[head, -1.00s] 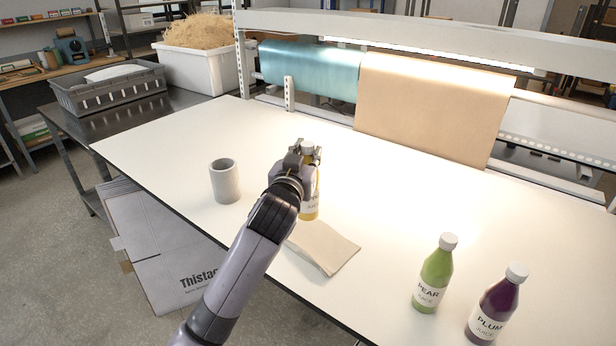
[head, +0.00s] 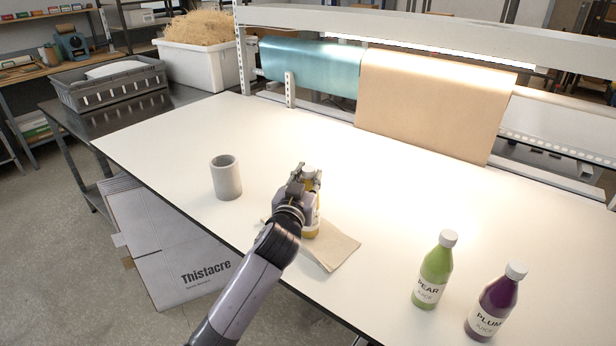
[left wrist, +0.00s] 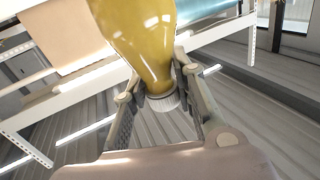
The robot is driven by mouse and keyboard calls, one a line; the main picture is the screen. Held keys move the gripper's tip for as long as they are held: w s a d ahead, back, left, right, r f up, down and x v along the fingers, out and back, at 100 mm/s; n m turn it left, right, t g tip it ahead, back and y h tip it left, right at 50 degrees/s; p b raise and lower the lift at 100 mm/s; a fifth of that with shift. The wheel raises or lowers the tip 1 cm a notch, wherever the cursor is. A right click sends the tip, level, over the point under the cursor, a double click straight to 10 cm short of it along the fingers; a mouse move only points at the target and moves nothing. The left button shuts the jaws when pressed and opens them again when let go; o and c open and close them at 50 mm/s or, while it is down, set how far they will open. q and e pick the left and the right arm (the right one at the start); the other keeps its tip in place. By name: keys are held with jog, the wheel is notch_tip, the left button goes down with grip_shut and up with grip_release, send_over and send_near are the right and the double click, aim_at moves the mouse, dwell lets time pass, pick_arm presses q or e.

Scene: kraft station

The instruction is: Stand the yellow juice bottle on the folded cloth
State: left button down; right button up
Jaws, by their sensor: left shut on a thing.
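The yellow juice bottle (head: 311,222) is upright with a white cap, partly hidden behind my left gripper (head: 305,178). My left gripper is shut on its upper part. In the left wrist view the yellow bottle (left wrist: 140,40) shows large between the fingers of the gripper (left wrist: 160,105). The folded cloth (head: 338,248) is beige and lies flat on the white table. The bottle's base appears over the cloth's far part; I cannot tell whether it touches. My right gripper is not in view.
A grey cup (head: 226,178) stands left of my arm. A green pear bottle (head: 434,272) and a purple plum bottle (head: 493,304) stand at the right. The white table (head: 400,195) is clear behind the cloth. Paper rolls (head: 430,105) hang at the back.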

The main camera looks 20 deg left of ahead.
pick_arm(q)
jog(key=shift+f, duration=0.35)
jog(key=c, duration=1.8)
grip_release()
jog(key=shift+s+f, duration=0.1)
jog(key=shift+f, duration=0.05)
jog(key=o, duration=0.5)
jog(key=shift+c, duration=0.2)
jog(key=shift+r+p, duration=0.3)
jog(key=shift+r, duration=0.45)
jog(key=shift+s+d+b, duration=0.15)
jog(key=shift+s+b, duration=0.55)
jog(key=shift+s, duration=2.3)
jog(key=shift+s+d+b, duration=0.1)
jog(key=shift+s+b, duration=0.55)
jog(key=shift+s, duration=2.3)
